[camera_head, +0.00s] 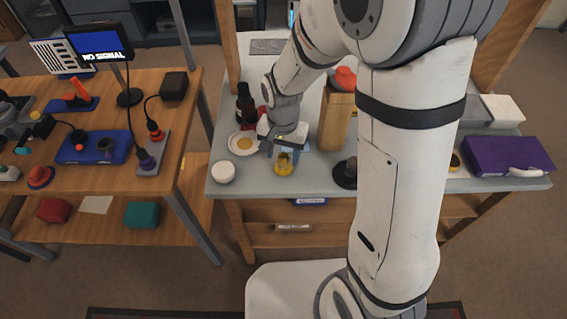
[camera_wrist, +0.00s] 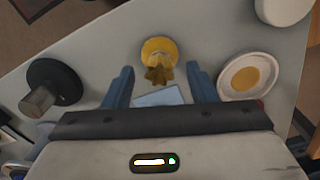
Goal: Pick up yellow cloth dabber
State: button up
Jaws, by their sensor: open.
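The yellow cloth dabber (camera_head: 284,164) stands on the grey table near its front edge, below my gripper in the head view. In the wrist view the dabber (camera_wrist: 158,58) shows a round yellow part and a darker star-shaped part. My gripper (camera_wrist: 160,78) is open and empty, with its blue fingers on either side of the dabber's line. The dabber lies just beyond the fingertips in the wrist view. In the head view my gripper (camera_head: 286,150) hangs over the table right behind the dabber. I cannot tell its exact height.
A white dish with a yellow centre (camera_wrist: 248,76) lies beside one finger. A dark round base with a grey knob (camera_wrist: 50,88) stands on the other side. A white round jar (camera_head: 223,172), dark bottles (camera_head: 245,104) and a wooden block (camera_head: 335,122) stand nearby.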

notch_tip(320, 180, down, 2)
jog(key=shift+f, duration=0.25)
jog(key=shift+c, duration=0.5)
jog(key=c, duration=1)
